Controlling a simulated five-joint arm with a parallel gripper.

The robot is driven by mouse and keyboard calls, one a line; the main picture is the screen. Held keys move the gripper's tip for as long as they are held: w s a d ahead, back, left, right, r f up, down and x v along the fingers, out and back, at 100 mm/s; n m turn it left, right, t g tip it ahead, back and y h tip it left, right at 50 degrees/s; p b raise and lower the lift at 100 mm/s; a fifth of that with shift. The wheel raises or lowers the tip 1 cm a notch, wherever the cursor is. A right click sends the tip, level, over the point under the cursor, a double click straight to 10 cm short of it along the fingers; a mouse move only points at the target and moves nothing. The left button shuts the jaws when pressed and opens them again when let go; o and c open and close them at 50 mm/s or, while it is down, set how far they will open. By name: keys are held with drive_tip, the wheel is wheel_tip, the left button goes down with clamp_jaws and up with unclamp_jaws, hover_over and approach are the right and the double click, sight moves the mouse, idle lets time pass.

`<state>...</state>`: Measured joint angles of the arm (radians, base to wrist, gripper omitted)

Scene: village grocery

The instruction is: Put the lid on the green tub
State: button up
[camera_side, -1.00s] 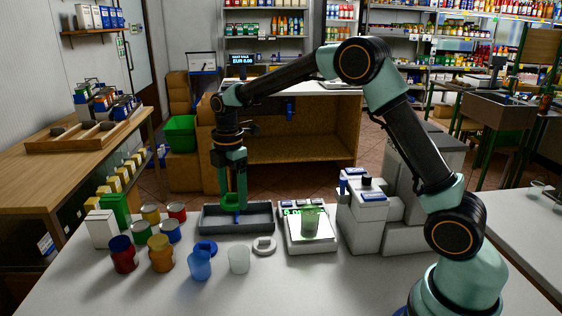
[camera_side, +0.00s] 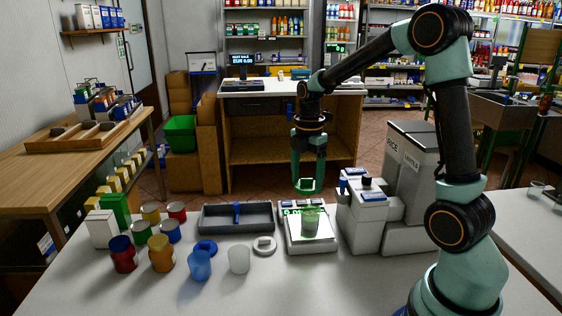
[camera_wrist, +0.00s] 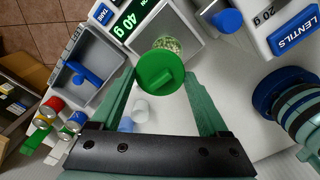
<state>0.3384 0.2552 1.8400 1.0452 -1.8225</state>
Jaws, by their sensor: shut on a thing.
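The green tub (camera_side: 310,224) stands upright on the scale, with pale green contents showing through its wall. It also shows in the wrist view (camera_wrist: 168,43), partly hidden by the lid. My gripper (camera_side: 307,186) is shut on the green lid (camera_wrist: 160,72), a round disc with a raised grip bar on top. In the side view the gripper hangs above and slightly behind the tub, with the lid apart from it. In the wrist view the fingertips (camera_wrist: 162,78) pinch the lid from both sides.
The scale (camera_side: 310,246) reads 40 g. A grey tray (camera_side: 263,222) with a blue scoop (camera_side: 237,210) lies left of it. A blue tub (camera_side: 200,266), a white tub (camera_side: 239,260), a blue lid (camera_side: 206,246) and a white lid (camera_side: 264,246) stand nearby. Dispensers (camera_side: 364,225) stand right.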

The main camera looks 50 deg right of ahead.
drive_tip(key=shift+s+d+f, duration=0.25)
drive_tip(key=shift+s+d, duration=0.2)
drive_tip(key=shift+s, duration=0.15)
drive_tip(key=shift+f, duration=2.65)
drive_tip(key=shift+f, duration=0.35)
drive_tip(key=o, duration=1.2)
drive_tip(key=shift+c, duration=0.2)
drive_tip(key=shift+r, duration=2.75)
